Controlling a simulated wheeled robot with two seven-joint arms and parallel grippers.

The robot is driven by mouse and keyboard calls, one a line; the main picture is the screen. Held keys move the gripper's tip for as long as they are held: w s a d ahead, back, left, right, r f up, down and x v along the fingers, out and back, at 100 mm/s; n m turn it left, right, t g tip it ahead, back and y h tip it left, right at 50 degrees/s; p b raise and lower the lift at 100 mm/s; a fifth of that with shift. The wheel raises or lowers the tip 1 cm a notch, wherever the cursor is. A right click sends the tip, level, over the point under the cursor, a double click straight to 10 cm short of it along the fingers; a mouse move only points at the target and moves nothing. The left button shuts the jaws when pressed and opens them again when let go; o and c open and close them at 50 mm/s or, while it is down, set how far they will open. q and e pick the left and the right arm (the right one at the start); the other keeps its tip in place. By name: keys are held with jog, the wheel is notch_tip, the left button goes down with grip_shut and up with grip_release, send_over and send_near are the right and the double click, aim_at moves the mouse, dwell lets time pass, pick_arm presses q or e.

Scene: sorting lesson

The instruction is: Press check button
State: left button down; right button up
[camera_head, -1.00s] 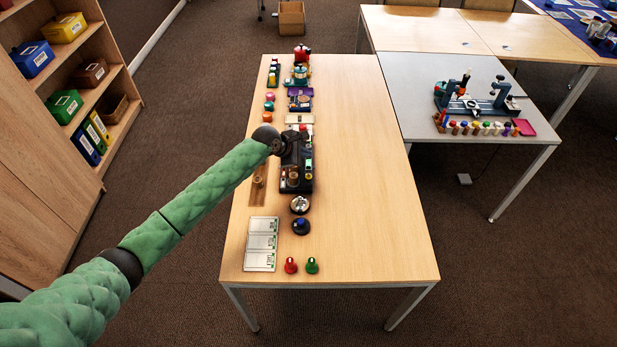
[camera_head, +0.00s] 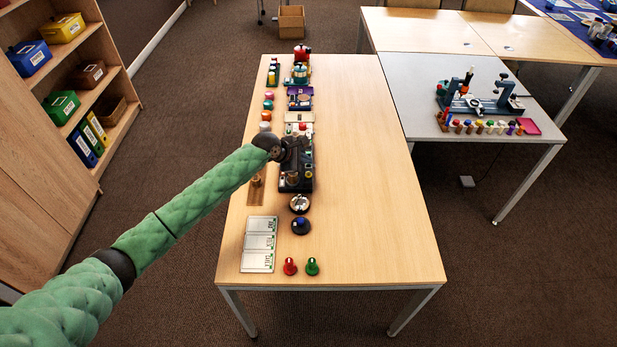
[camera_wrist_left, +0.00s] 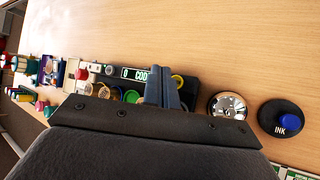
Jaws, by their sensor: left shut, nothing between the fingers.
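A black device (camera_head: 304,183) stands near the left edge of the wooden table. In the left wrist view it shows a display (camera_wrist_left: 138,73) with partly covered lettering, a yellow ring-shaped part (camera_wrist_left: 178,81) and a green round part (camera_wrist_left: 132,96). I cannot tell which part is the check button. My left gripper (camera_head: 297,158) is over the device and hides part of its top. In the left wrist view its fingers (camera_wrist_left: 162,88) are together and empty, in front of the device; contact cannot be told. My right gripper is not in view.
A round metal-topped item (camera_head: 299,204) and a black-and-blue ink pad (camera_head: 301,226) stand nearer than the device. White cards (camera_head: 260,243), a red knob (camera_head: 290,266) and a green knob (camera_head: 312,266) lie at the near end. The table's right half is clear.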

aim_at(306, 175)
pick_arm(q)
jog(key=shift+f+b, duration=0.45)
jog(key=shift+f, duration=1.4)
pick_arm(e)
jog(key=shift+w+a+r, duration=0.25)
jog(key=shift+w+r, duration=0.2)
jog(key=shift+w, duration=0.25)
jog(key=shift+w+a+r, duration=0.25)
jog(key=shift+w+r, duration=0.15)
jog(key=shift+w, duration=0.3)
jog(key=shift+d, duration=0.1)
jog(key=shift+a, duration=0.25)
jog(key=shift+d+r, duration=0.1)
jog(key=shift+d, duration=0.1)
pick_arm(q)
jog(key=shift+f, duration=0.15)
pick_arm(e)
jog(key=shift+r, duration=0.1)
pick_arm(q)
jog(key=shift+f, duration=0.25)
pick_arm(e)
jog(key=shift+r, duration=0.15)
